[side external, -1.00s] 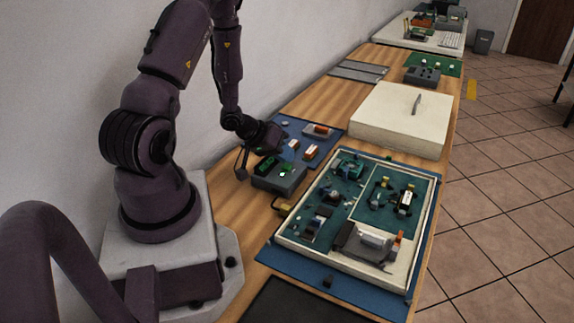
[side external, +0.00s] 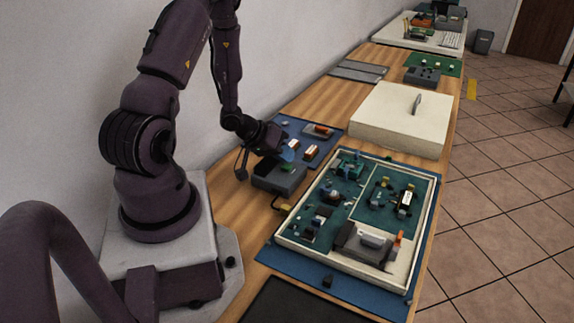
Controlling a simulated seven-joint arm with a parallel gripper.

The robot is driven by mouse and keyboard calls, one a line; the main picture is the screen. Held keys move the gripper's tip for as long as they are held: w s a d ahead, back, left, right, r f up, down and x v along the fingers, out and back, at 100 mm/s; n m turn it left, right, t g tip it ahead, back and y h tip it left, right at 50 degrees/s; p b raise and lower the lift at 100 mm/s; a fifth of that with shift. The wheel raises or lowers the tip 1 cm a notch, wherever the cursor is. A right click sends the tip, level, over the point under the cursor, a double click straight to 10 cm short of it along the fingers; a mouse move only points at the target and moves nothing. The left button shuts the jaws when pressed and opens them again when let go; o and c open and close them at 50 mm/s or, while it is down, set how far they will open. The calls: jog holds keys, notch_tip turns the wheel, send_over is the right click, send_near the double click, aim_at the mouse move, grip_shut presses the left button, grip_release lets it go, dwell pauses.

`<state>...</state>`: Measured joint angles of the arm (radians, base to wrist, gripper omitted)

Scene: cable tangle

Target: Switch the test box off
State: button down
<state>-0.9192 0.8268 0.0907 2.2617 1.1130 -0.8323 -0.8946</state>
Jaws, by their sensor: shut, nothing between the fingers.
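The test box (side external: 278,180) is a dark grey box on the bench, in front of the blue mat and to the left of the large tray. A small dark green patch (side external: 288,167) shows on its top, and no bright light shows there. My gripper (side external: 288,154) is shut and empty, low over the box's far edge. It hides part of the box's top. The picture is too small to tell whether the fingers touch the box or how its switch stands.
A cream-rimmed tray (side external: 424,232) of green boards and parts lies right of the box. The blue mat (side external: 330,144) behind holds several small parts. A large cream case (side external: 390,112) stands farther back. A strip of bare wood (side external: 237,205) lies in front of the box.

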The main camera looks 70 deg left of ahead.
aim_at(285, 165)
jog(key=shift+r, duration=3)
dwell(0.3)
